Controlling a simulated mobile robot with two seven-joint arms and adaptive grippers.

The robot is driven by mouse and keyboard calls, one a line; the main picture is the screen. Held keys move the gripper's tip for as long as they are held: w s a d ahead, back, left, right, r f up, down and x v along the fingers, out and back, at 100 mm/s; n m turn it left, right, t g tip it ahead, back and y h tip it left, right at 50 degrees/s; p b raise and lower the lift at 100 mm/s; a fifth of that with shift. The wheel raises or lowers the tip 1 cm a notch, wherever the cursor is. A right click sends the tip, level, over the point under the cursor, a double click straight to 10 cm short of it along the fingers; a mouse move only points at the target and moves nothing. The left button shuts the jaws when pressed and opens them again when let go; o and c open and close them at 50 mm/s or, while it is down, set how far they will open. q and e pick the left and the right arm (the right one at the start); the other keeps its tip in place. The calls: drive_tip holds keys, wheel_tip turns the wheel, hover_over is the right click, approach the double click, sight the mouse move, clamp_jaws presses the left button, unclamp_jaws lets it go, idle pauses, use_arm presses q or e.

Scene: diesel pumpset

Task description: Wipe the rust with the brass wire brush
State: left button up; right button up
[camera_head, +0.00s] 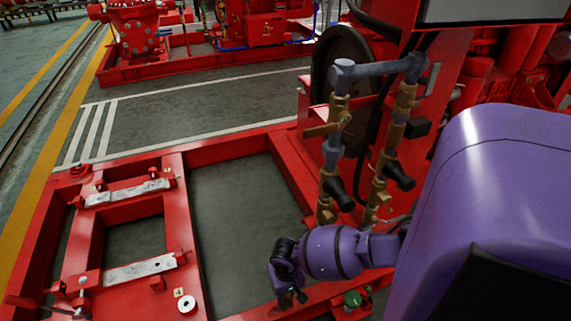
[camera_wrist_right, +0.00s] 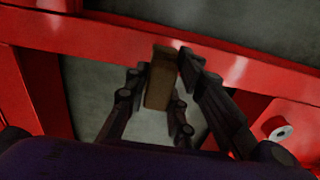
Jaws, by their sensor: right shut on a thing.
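My right gripper (camera_head: 291,294) hangs low over the front rail of the red base frame, beside the open bay. In the right wrist view the right gripper (camera_wrist_right: 165,66) is shut on a brown block-shaped thing (camera_wrist_right: 160,82), which looks like the brush's wooden body. Its bristles cannot be made out. Two worn grey-white metal plates (camera_head: 140,269) and (camera_head: 127,192) lie on the red frame to the left, apart from the gripper. I cannot tell for sure which marks are rust. My left gripper is not in view.
Vertical brass-and-grey pipes with black-handled valves (camera_head: 340,190) stand just behind my right arm. A white ring (camera_head: 187,304) and a small numbered tag (camera_head: 178,292) are on the front frame. The red frame's rails (camera_head: 190,215) border an open grey floor bay (camera_head: 240,220).

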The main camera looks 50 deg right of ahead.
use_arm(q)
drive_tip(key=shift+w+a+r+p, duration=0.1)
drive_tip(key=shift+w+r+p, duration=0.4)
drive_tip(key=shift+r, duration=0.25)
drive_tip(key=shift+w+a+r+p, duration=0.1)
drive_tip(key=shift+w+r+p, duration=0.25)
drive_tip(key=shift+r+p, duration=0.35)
use_arm(e)
drive_tip(key=shift+r, duration=1.25)
